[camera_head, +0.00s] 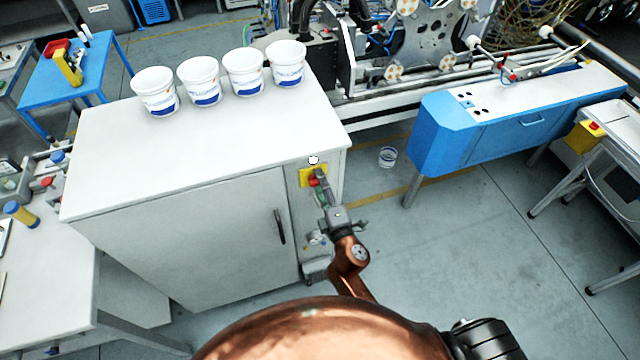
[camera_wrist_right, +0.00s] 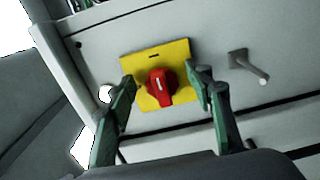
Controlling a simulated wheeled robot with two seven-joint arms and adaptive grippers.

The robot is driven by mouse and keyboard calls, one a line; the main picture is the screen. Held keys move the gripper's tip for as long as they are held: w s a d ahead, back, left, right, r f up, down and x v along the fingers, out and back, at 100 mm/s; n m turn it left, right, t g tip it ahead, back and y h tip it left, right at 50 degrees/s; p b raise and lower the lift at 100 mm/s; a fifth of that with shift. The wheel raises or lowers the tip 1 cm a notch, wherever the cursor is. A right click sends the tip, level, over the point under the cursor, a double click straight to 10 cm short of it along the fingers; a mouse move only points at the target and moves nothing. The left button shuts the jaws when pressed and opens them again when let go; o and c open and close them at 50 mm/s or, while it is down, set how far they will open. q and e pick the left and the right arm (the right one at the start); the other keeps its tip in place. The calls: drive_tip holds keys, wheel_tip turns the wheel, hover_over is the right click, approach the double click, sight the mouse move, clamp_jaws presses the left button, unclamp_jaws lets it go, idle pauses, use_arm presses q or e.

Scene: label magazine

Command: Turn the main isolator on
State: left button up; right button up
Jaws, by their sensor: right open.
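The main isolator is a red rotary knob (camera_wrist_right: 161,88) on a yellow plate (camera_wrist_right: 181,53), set on the narrow end panel of a white cabinet. In the head view the yellow plate (camera_head: 305,178) and part of the red knob (camera_head: 313,182) show just beyond my right gripper (camera_head: 320,182). In the right wrist view my right gripper (camera_wrist_right: 162,95) is open, with one green-grey finger on each side of the knob. The knob's pointer mark looks nearly upright in that view. I cannot tell whether the fingers touch the knob. My left gripper is not in view.
The white cabinet (camera_head: 190,240) has a dark door handle (camera_head: 280,227). Several white tubs (camera_head: 243,75) stand on its top. A grey peg-like handle (camera_wrist_right: 248,65) sticks out beside the yellow plate.

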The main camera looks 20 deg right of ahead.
drive_tip(key=s, duration=1.2)
drive_tip(key=shift+d, duration=0.2)
drive_tip(key=shift+f, duration=0.1)
wheel_tip(320, 180, down, 21)
drive_tip(key=m+g, duration=0.3)
drive_tip(key=g, duration=0.1)
drive_tip(key=s+d+f+m+g, duration=0.2)
drive_tip(key=s+f, duration=0.3)
drive_tip(key=f, duration=0.6)
drive_tip(key=s+d+f+m+g, duration=0.25)
drive_tip(key=s+f, duration=0.25)
drive_tip(key=f, duration=0.6)
drive_tip(key=s+d+f+m+g, duration=0.2)
drive_tip(key=s+d+f, duration=0.1)
drive_tip(key=s+f, duration=0.5)
drive_tip(key=s+d+f+m+g, duration=0.3)
drive_tip(key=s+f, duration=0.5)
drive_tip(key=s+d+f+m+g, duration=0.1)
drive_tip(key=s+d+f+m, duration=0.1)
drive_tip(key=s, duration=0.6)
drive_tip(key=s+d+f+m+g, duration=0.2)
drive_tip(key=s+d+f, duration=0.1)
drive_tip(key=s, duration=0.6)
drive_tip(key=shift+s+f+h, duration=0.3)
drive_tip(key=shift+f+h, duration=0.1)
drive_tip(key=shift+f, duration=0.5)
drive_tip(key=shift+g, duration=0.25)
